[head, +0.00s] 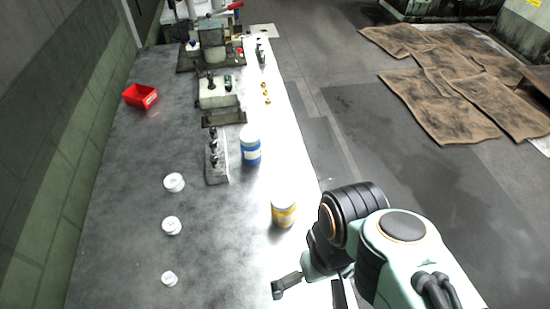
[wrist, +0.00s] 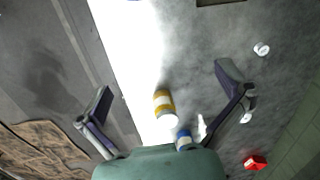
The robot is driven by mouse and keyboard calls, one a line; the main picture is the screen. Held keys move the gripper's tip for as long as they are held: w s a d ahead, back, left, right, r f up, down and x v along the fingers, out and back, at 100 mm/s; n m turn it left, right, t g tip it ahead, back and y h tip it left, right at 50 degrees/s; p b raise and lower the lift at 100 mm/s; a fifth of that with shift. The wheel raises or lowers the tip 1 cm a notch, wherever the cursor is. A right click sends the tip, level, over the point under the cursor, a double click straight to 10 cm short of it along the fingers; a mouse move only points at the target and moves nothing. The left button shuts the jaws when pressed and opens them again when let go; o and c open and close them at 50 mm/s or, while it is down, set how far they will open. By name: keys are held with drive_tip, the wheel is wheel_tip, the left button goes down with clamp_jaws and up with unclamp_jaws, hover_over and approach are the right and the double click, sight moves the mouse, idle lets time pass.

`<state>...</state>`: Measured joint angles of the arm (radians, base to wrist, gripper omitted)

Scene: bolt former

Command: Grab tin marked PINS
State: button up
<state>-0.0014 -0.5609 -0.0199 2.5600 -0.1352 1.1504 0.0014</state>
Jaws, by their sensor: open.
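Two tins stand upright on the bench. One is yellow with a pale label band (head: 283,211); it also shows in the wrist view (wrist: 163,101). The other is blue with a white band (head: 250,146) and stands farther up the bench, partly visible in the wrist view (wrist: 184,139). The lettering on both is too small to read, so I cannot tell which says PINS. My gripper (head: 312,289) is open and empty, nearer the camera than the yellow tin. In the wrist view the yellow tin appears between its spread fingers (wrist: 165,84), apart from both.
Three white round items (head: 172,226) lie along the bench's left side. A grey block with upright dark pins (head: 216,162) stands left of the blue tin. A red bin (head: 140,96) and machine fixtures (head: 217,92) are farther back. The bench between yellow tin and white items is clear.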

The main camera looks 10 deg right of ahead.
drive_tip(key=w+d+r+m+t, duration=0.1)
drive_tip(key=w+r+t, duration=0.25)
drive_tip(key=w, duration=0.85)
drive_tip(key=m+g+h, duration=0.1)
drive_tip(key=h, duration=0.1)
hover_over(282, 197)
drive_tip(key=s+a+x, duration=0.1)
drive_tip(key=s+x, duration=0.1)
drive_tip(key=x, duration=0.6)
drive_tip(key=f+g, duration=0.1)
drive_tip(key=f, duration=0.5)
drive_tip(key=f+g, duration=0.1)
drive_tip(key=f, duration=0.6)
drive_tip(key=shift+w+d+f, duration=0.1)
drive_tip(key=shift+w+d, duration=0.1)
drive_tip(key=shift+f, duration=0.6)
drive_tip(key=c, duration=1.3)
